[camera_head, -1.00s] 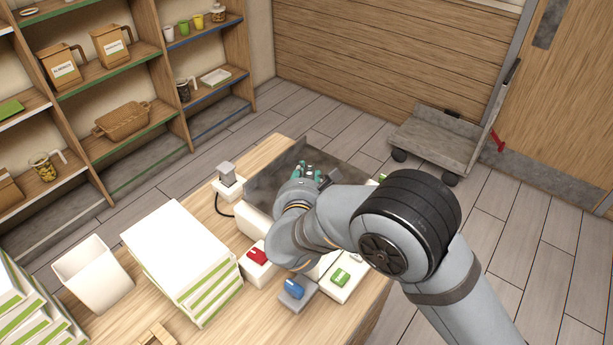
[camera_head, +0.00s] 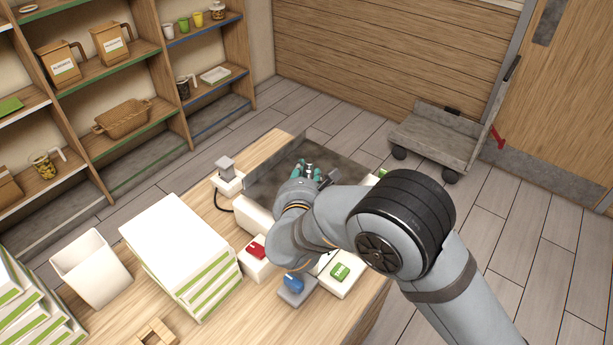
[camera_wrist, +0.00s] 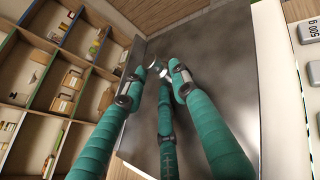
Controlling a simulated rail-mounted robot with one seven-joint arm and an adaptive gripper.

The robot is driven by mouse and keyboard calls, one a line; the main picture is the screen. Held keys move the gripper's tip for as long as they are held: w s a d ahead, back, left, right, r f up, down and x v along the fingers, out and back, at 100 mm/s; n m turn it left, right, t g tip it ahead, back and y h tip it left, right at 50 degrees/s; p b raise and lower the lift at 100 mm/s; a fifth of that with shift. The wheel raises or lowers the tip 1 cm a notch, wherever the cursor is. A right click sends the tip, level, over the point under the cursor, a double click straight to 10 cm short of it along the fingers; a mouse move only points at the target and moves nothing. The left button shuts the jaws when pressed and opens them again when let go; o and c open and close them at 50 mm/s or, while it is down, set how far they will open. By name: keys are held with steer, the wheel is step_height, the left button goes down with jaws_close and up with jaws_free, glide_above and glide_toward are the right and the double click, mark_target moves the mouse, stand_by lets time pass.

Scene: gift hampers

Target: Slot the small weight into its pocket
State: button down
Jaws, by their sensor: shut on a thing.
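My gripper (camera_head: 309,175) has teal fingers and is over the dark grey metal tray (camera_head: 268,178) on the table. In the wrist view my gripper (camera_wrist: 160,74) is shut on a small shiny metal weight (camera_wrist: 154,70). The fingers cover part of the weight. The weight appears to be above the tray floor (camera_wrist: 212,55), but the height gap is hard to tell. No pocket for the weight can be clearly made out; my arm hides part of the table.
A white unit marked "500 g" (camera_wrist: 309,30) lies beside the tray. Red (camera_head: 256,247), blue (camera_head: 293,283) and green (camera_head: 341,271) items sit at the table's near side. White stacked boxes (camera_head: 180,250) and a white bin (camera_head: 92,270) stand left. Shelves are at the back left.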

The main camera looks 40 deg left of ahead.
steer(key=c, duration=1.8)
jaws_free()
steer(key=shift+s+d+f, duration=0.15)
steer(key=shift+d+f, duration=0.1)
steer(key=shift+f, duration=0.55)
steer(key=shift+o, duration=1.3)
steer(key=shift+a, duration=0.25)
steer(key=shift+o, duration=1)
steer(key=shift+w+d, duration=0.1)
steer(key=shift+w, duration=0.1)
steer(key=shift+r, duration=0.1)
